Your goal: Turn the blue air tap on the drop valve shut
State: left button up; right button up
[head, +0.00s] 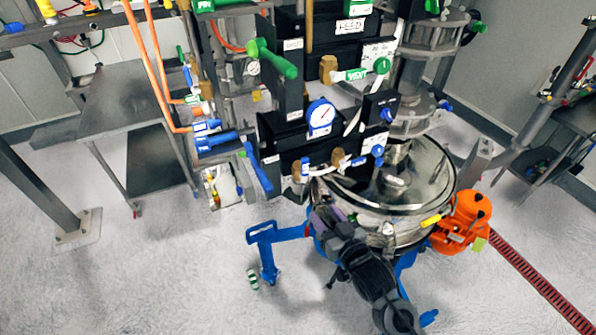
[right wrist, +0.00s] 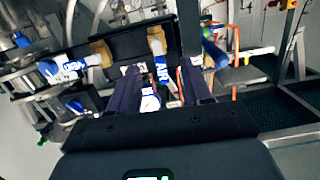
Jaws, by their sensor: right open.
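In the right wrist view a blue tap handle marked AIR (right wrist: 161,70) hangs from a brass fitting. It appears between the two dark fingers of my right gripper (right wrist: 160,88), which are apart with nothing clasped. The fingers look short of the handle, but the distance is hard to judge. In the head view my right gripper (head: 322,212) is by the rim of the steel vessel, below the black valve blocks. A small blue-and-white handle (head: 305,169) above it looks like the same tap. I cannot confirm which valve is the drop valve. My left gripper is not in view.
The steel sifter vessel (head: 400,185) and an orange motor (head: 464,220) stand right of the gripper. Another blue tap (head: 377,151) and a pressure gauge (head: 321,116) are close above. A long blue lever (head: 258,168) hangs to the left.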

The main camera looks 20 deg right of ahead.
jog(key=t+b, duration=0.1)
jog(key=b, duration=0.1)
send_near(306, 167)
jog(key=f, duration=0.1)
pick_arm(q)
jog(key=p, duration=0.2)
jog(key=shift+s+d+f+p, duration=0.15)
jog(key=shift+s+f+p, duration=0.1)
jog(key=shift+p, duration=0.15)
pick_arm(e)
jog(key=shift+t, duration=0.3)
jog(key=w, duration=0.7)
jog(key=w+a, duration=0.1)
jog(key=w, duration=0.2)
jog(key=shift+w+r, duration=0.25)
jog(key=shift+w, duration=0.1)
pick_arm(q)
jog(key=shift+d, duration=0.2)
pick_arm(e)
grip_shut()
